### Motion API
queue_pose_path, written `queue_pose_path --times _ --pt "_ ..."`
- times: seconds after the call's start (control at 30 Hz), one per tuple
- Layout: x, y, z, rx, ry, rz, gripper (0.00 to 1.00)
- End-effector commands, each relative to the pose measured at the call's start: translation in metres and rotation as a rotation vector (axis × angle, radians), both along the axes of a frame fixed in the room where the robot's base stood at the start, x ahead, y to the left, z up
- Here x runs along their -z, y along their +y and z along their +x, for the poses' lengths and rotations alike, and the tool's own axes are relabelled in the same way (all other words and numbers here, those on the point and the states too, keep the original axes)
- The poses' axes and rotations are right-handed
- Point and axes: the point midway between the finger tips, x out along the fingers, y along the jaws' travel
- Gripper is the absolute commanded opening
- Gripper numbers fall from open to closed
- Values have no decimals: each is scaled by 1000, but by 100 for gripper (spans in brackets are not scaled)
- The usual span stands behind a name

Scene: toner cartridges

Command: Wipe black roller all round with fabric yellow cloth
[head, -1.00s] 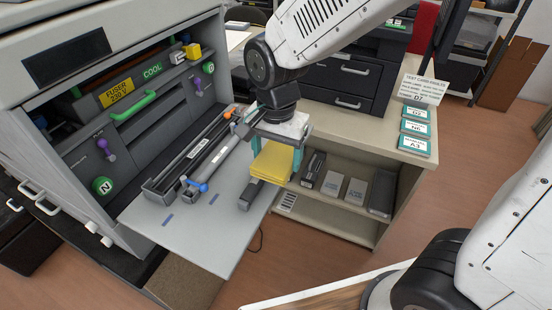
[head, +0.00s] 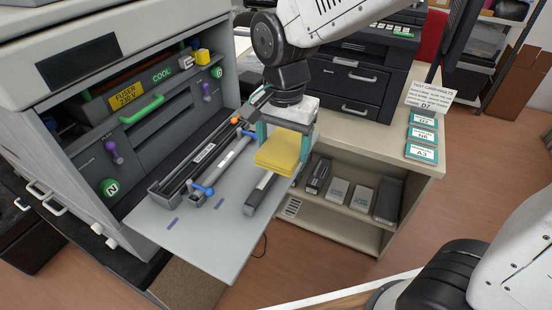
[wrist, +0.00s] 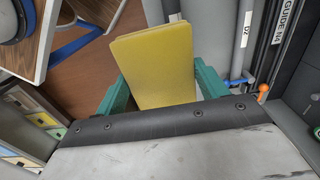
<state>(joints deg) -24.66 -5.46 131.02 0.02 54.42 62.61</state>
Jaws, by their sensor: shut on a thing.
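My gripper (head: 284,146) has teal fingers shut on a folded yellow cloth (head: 278,162). The cloth also shows between the teal fingers in the wrist view (wrist: 155,65). A dark grey bar-shaped part (head: 256,197), likely bearing the black roller, lies on the grey shelf (head: 190,238) at its right side. The cloth is over the far part of this bar and hides it. A pale strip shows on the bar just below the cloth. I cannot tell whether the cloth touches the roller.
The open printer (head: 60,110) stands at the left. A cabinet (head: 425,172) with boxes and labelled cards stands at the right.

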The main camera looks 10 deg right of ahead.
Motion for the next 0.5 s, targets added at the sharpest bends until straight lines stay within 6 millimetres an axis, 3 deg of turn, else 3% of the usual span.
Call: queue_pose_path --times 0.1,0.33,0.5 --pt "0 7 6 -1 0 0 54" --pt "0 46 32 -3 1 -2 54" --pt "7 53 37 0 2 -2 54"
